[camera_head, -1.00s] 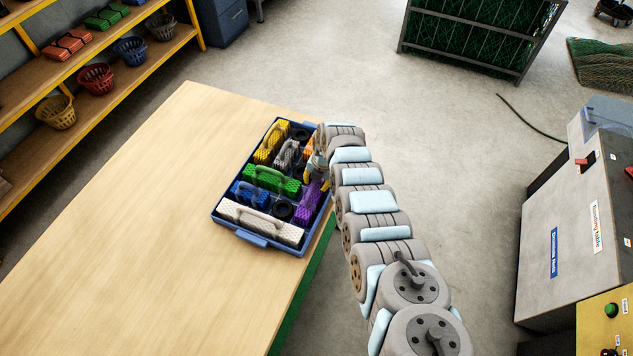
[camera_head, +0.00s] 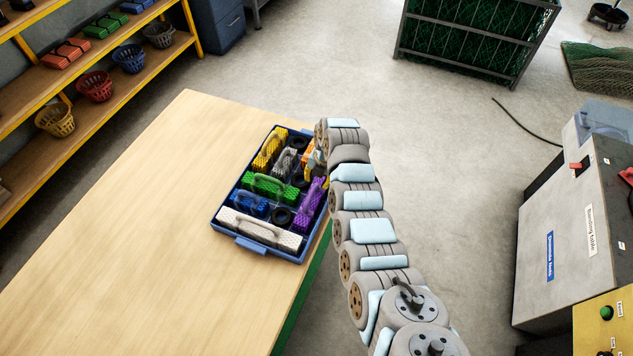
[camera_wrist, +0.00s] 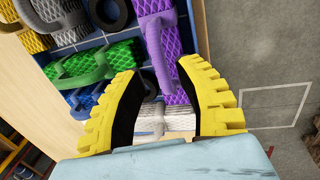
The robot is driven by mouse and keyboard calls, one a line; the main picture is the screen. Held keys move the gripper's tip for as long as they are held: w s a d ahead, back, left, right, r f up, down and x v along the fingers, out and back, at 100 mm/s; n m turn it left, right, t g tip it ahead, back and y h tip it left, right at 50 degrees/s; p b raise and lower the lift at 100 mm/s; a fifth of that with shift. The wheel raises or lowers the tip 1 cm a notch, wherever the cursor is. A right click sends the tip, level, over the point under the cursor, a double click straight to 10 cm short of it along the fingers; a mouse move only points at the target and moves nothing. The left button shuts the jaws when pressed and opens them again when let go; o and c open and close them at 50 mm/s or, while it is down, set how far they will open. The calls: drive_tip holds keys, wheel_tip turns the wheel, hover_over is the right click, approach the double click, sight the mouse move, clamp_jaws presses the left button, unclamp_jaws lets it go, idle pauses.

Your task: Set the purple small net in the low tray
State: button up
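The purple small net (camera_head: 312,204) lies at the right side of a blue tray (camera_head: 243,241) on the wooden table. It is a mesh block with a raised handle, and it also shows in the wrist view (camera_wrist: 178,88). My gripper (camera_wrist: 160,72) has two yellow ribbed fingers with black inner pads. They are spread apart with a clear gap, and nothing is held between them. The fingers point toward the purple net, and its handle shows just beyond the fingertips. In the head view my arm hides most of the gripper.
The tray also holds yellow, grey, green (camera_head: 268,186), blue, orange and white (camera_head: 262,228) nets and black rings. The table (camera_head: 150,220) is clear to the left. Shelves with baskets (camera_head: 95,86) stand at left, and a grey cabinet (camera_head: 570,230) stands at right.

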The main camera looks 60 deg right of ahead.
drive_tip(key=shift+s+r, duration=0.25)
drive_tip(key=shift+r, duration=1.15)
drive_tip(key=shift+s+r, duration=0.2)
drive_tip(key=shift+r, duration=1.2)
